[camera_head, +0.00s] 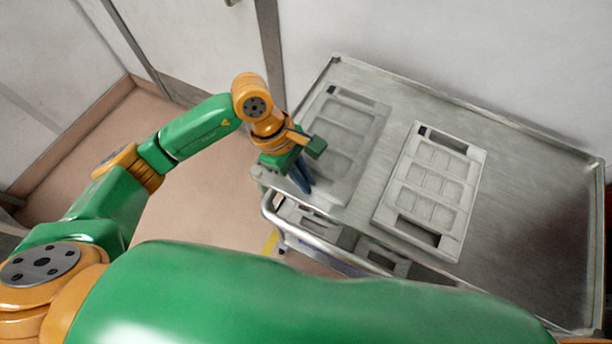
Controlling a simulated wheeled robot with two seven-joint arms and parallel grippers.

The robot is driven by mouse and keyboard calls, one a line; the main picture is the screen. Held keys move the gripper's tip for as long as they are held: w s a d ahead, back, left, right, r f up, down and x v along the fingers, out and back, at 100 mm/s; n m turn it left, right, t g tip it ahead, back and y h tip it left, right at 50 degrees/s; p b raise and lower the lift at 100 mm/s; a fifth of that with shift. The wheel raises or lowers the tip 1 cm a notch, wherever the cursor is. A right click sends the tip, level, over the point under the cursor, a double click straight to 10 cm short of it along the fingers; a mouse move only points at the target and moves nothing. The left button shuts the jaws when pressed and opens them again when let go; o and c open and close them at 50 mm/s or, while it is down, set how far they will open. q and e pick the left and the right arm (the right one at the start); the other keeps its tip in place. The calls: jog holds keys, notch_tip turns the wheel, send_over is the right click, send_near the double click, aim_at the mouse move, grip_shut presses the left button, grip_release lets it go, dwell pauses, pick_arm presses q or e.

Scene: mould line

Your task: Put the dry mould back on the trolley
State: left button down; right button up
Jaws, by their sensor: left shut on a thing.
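A grey mould (372,116), a flat rectangular plate with shallow recesses and a slot at its far end, is at the left side of the trolley's metal top (510,170). My left gripper (302,180) is shut on this mould at its near left edge. The mould looks flat on the top or just above it; I cannot tell which. The gripper and wrist hide part of its left edge. A second, lighter mould (468,190) with a slot at each end lies on the top to the right, apart from the first. My right gripper is not in view.
More moulds (386,258) sit on a lower level, below the trolley's near rail (310,228). The right part of the top is bare. A raised rim runs along the far edge, close to a pale wall (450,40). Open floor (190,210) lies left.

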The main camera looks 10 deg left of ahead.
pick_arm(q)
jog(key=shift+f, duration=0.9)
jog(key=c, duration=1)
grip_release()
jog(key=shift+r, duration=0.1)
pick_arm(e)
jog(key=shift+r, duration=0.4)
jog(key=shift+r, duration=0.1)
